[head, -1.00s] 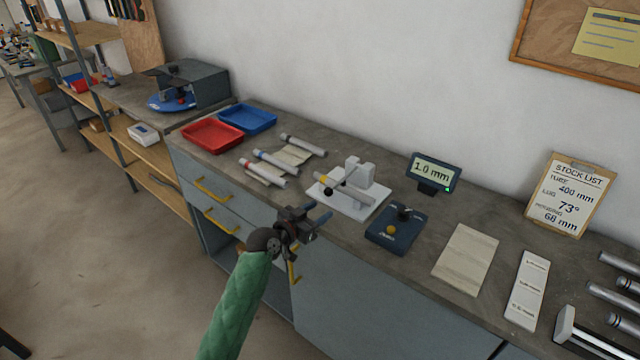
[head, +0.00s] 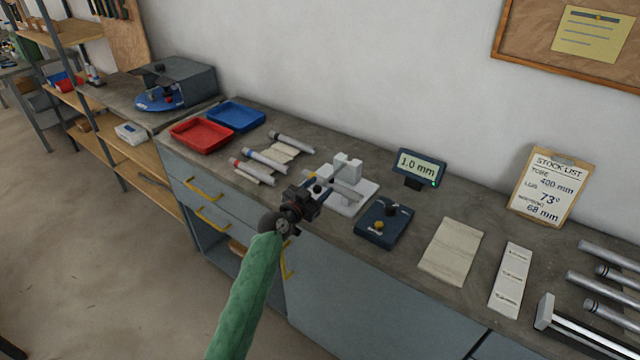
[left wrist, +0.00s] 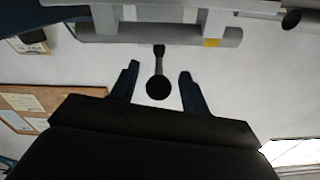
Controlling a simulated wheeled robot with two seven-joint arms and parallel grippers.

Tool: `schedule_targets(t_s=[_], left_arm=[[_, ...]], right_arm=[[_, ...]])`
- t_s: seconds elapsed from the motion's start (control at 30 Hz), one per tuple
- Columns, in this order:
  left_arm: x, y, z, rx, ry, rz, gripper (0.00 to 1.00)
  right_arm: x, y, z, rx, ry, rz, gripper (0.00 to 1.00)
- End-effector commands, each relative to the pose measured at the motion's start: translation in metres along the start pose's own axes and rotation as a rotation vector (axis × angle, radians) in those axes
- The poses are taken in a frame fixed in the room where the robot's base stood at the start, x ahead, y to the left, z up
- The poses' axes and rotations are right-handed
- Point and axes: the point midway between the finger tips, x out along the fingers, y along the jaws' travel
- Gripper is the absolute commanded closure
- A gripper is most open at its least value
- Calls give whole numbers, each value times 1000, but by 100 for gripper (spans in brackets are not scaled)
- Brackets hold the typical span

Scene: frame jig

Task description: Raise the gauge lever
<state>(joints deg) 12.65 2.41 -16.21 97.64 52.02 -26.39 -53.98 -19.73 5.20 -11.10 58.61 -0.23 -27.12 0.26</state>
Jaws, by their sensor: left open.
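The gauge (head: 368,193) is a white stand on the bench with a grey tube (head: 346,191) lying across it. Its lever (left wrist: 159,62) is a short dark stem ending in a black ball knob (left wrist: 158,88) in the left wrist view. My left gripper (head: 320,186) is open at the front left of the gauge. In the left wrist view its fingers (left wrist: 159,74) stand on either side of the knob, with gaps on both sides. In the head view the gripper mostly hides the lever. My right gripper is not in view.
A display (head: 419,167) reading 1.0 mm and a dark blue box (head: 384,223) with a yellow button stand right of the gauge. Several tubes (head: 264,161) lie to its left, beyond them a red tray (head: 201,135) and a blue tray (head: 236,117). Bench drawers with yellow handles (head: 203,190) face me.

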Motion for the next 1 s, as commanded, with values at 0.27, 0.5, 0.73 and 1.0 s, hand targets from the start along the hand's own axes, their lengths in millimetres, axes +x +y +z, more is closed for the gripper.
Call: schedule_targets(t_s=[0.27,0.5,0.73,1.0], left_arm=[[11,0,0,0,-1,0,54],[11,0,0,0,-1,0,66],[10,0,0,0,-1,0,100],[15,-4,-1,2,0,0,100]], right_arm=[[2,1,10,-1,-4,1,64],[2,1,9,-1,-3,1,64],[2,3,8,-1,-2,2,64],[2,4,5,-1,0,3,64]])
